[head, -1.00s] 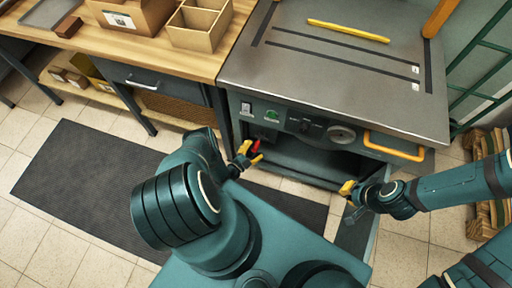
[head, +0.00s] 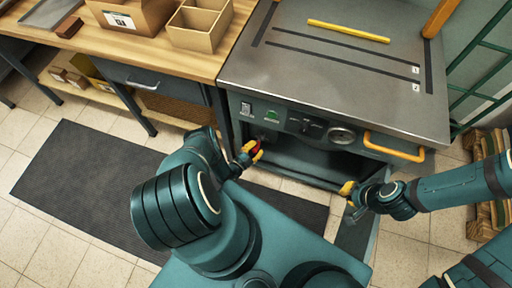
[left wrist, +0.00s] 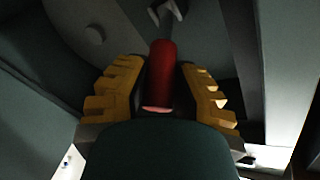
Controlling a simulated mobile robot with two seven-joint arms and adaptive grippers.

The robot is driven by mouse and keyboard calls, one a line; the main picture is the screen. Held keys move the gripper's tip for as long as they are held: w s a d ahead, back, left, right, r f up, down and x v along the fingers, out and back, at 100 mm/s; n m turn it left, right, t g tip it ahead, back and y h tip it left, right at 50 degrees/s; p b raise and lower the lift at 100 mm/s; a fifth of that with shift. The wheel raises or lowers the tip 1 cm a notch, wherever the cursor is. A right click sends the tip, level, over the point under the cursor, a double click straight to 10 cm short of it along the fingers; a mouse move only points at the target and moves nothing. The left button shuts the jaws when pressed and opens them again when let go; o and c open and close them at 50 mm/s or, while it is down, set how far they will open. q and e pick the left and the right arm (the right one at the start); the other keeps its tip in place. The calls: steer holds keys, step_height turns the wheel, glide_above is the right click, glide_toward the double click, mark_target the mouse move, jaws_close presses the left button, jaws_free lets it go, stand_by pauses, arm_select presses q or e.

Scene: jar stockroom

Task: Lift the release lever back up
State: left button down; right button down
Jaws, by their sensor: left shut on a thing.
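The release lever has a red handle (left wrist: 160,75), which stands between the yellow fingers of my left gripper (left wrist: 160,95) in the left wrist view. In the head view my left gripper (head: 251,152) is at the front left of the grey machine (head: 300,125), shut on the red lever (head: 257,147), which is mostly hidden by the fingers. The lever's base is not clear. My right gripper (head: 348,190) is at the right, by the lower front edge of the machine; its fingers are too small to tell open from shut.
The machine's front panel has a green button (head: 272,115), a dial (head: 342,135) and a yellow handle (head: 394,147). A yellow bar (head: 348,31) lies on its metal top. A wooden bench (head: 150,55) with boxes adjoins on the left. A dark mat (head: 90,180) lies on the floor.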

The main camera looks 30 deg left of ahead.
mark_target(258, 141)
arm_select(q)
steer(key=shift+w+r+n+g+p, duration=0.3)
steer(key=shift+w+r+g+p, duration=0.15)
steer(key=shift+r+g+p, duration=0.45)
steer(key=shift+w+a+r+g+p, duration=0.1)
steer(key=shift+w+r+g+p, duration=0.35)
steer(key=shift+p, duration=0.45)
steer(key=shift+w+a+r+n+g+p, duration=0.1)
steer(key=shift+w+r+n+g+p, duration=0.15)
steer(key=shift+g, duration=0.25)
steer(key=shift+w+r+n+g+p, duration=0.1)
steer(key=shift+n+g+p, duration=0.2)
steer(key=shift+g, duration=0.15)
steer(key=shift+w+a+r+n+g, duration=0.15)
steer(key=shift+w+g, duration=0.1)
steer(key=shift+g, duration=0.2)
steer(key=shift+w+d+r+n+g, duration=0.15)
steer(key=shift+w+g, duration=0.1)
steer(key=shift+g, duration=0.2)
steer(key=shift+a, duration=0.1)
steer(key=c, duration=0.7)
jaws_free()
steer(key=shift+c, duration=0.2)
steer(key=shift+s, duration=0.1)
